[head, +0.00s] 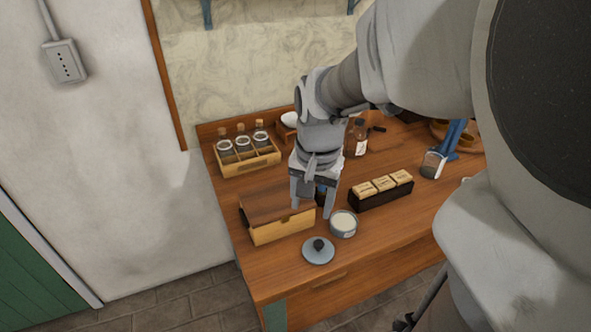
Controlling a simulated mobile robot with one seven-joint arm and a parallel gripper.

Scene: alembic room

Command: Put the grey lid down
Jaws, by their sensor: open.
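The grey lid (318,251) is a round disc with a dark knob on top. It lies knob up on the wooden table (357,251), close to the front edge. A small round tin (343,224) with pale contents stands just behind it and to the right, uncovered. My gripper (311,212) points down above the table, behind the lid and to the left of the tin. Its two fingers are apart with nothing seen held between them. Whether a fingertip touches the tin or the box is hard to tell.
A wooden box (283,230) stands left of my gripper. A dark holder (381,196) with pale blocks is to the right. A rack of jars (247,157), a brown bottle (357,139) and a glass beaker (432,165) stand further back. The front right tabletop is clear.

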